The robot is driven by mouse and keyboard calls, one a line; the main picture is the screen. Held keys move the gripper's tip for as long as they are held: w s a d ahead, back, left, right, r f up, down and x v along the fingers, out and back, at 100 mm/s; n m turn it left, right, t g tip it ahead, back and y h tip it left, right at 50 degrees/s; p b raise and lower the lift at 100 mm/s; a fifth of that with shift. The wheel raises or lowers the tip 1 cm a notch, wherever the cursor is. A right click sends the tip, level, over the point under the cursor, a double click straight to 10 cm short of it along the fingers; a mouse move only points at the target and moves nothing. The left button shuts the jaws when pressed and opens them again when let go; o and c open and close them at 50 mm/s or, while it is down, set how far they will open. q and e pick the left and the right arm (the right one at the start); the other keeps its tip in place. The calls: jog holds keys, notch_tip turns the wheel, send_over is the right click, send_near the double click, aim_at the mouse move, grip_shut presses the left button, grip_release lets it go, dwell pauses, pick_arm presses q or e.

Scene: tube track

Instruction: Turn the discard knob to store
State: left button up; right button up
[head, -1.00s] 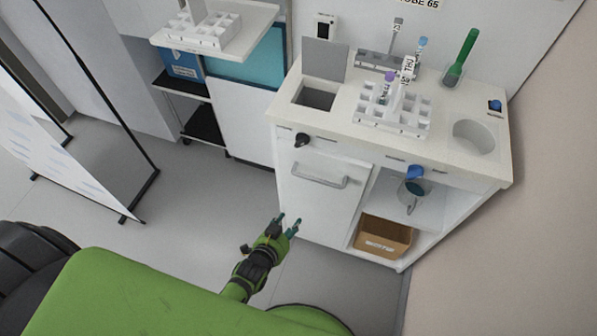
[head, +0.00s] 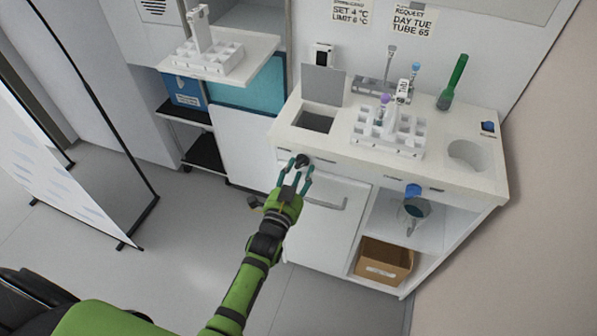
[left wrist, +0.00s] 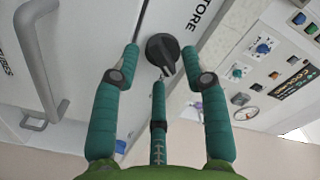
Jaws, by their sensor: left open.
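The black knob (head: 302,161) is on the front face of the white counter, above a cabinet door. In the left wrist view the knob (left wrist: 162,52) is round with a raised grip, and the printed word STORE (left wrist: 201,14) stands beside it. My left gripper (head: 294,166) is open, its teal fingers reaching up to the knob. In the left wrist view the fingertips (left wrist: 160,52) spread on both sides of the knob, with a third finger below; I cannot tell whether they touch it. My right gripper is not in view.
The counter (head: 345,142) holds a white tube rack (head: 400,143), a square opening with a raised lid (head: 323,86) and a round basin (head: 468,154). The cabinet door has a bar handle (head: 326,203). A blue knob (head: 413,190) sits further right.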

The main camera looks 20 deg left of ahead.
pick_arm(q)
grip_shut()
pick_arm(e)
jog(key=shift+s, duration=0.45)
pick_arm(q)
jog(key=shift+n, duration=0.3)
jog(key=n+p, duration=0.1)
jog(key=n, duration=0.2)
jog(key=shift+r, duration=0.1)
jog(key=n, duration=0.4)
jog(key=shift+p, duration=0.4)
jog(key=n, duration=0.4)
jog(key=shift+r+n, duration=0.15)
jog(key=shift+n, duration=1.95)
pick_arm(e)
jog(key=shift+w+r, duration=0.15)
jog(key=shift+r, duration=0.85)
